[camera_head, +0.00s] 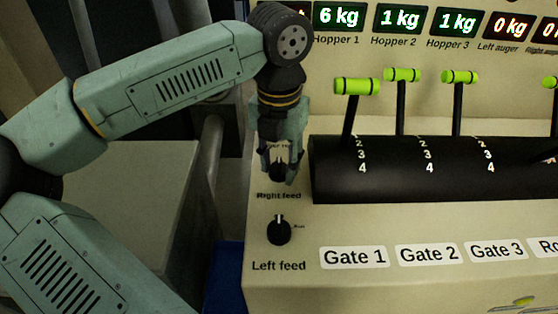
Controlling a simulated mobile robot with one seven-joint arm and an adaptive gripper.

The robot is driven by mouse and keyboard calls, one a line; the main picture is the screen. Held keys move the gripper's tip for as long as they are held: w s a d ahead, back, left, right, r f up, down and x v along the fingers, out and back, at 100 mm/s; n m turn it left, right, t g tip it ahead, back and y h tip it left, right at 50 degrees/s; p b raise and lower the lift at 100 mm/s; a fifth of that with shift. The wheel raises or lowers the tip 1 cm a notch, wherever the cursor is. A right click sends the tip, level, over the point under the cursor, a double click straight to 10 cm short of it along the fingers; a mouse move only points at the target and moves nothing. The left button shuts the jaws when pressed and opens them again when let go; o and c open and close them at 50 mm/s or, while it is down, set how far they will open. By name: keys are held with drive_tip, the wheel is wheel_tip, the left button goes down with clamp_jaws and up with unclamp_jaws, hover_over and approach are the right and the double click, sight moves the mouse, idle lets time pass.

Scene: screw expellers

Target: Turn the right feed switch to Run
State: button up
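The right feed switch (278,172) is a small black knob on the beige panel, above the label "Right feed". My gripper (279,175) points down over it, with its fingers on either side of the knob. The fingers cover much of the switch, so its pointer and its markings cannot be read clearly. Whether the fingertips touch the knob cannot be told.
The left feed knob (279,231) is just below, with a white pointer facing up. Gate levers with green handles (357,86) rise from a black cylinder (430,185) to the right. Displays (400,19) line the top. A grey pipe (207,180) stands left of the panel.

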drive_tip(key=c, duration=0.6)
drive_tip(key=shift+c, duration=0.2)
drive_tip(key=shift+m+b, duration=0.3)
drive_tip(key=shift+m, duration=0.1)
drive_tip(key=shift+f+m+b, duration=0.15)
drive_tip(key=shift+m+b, duration=0.3)
drive_tip(key=shift+m, duration=0.05)
drive_tip(key=m+b, duration=0.2)
drive_tip(key=m, duration=0.1)
drive_tip(key=m+b, duration=0.1)
drive_tip(key=m, duration=0.3)
drive_tip(key=shift+m+b, duration=0.65)
drive_tip(key=shift+m, duration=0.95)
